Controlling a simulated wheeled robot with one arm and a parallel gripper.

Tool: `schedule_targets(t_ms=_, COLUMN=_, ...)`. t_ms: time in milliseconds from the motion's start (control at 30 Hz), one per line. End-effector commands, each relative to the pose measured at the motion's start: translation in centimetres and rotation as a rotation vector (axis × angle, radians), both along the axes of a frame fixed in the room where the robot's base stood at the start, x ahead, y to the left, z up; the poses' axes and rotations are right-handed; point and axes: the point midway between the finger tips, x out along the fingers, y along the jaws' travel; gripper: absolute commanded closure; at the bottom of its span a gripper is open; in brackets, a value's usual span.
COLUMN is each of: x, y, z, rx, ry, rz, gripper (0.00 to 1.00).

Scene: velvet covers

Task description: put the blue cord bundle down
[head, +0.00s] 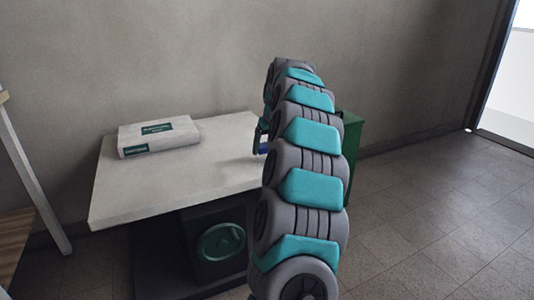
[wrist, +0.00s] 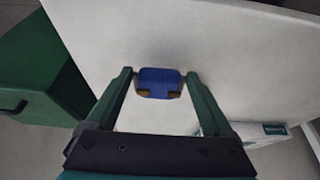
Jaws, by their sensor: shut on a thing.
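The blue cord bundle (wrist: 159,78) is a small blue block-like thing with tan patches at its lower corners in the wrist view. My gripper (wrist: 159,84) is shut on it, with a dark green finger at each side. The bundle is over the white tabletop (wrist: 230,50). I cannot tell whether it touches the surface. In the head view a bit of the blue bundle (head: 263,148) shows beside my arm, over the right part of the white table (head: 180,185). My arm hides most of the gripper there.
A white box with green labels (head: 158,136) lies at the table's back left. A green bin (head: 350,145) stands right of the table, partly behind my arm. A dark unit with a round green front (head: 221,242) is below the table. The tabletop's middle and front are clear.

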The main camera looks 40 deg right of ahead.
Motion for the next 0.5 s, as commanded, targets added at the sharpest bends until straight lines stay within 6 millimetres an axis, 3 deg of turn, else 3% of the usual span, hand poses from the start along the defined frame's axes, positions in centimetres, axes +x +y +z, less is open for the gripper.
schedule_targets(t_ms=200, x=0.0, y=0.1, z=-2.3, rx=0.002, ry=0.002, rz=0.001, gripper=0.75)
schedule_targets(t_ms=500, x=0.0, y=0.0, z=-2.4, rx=0.000, ry=0.000, rz=-0.001, gripper=0.75)
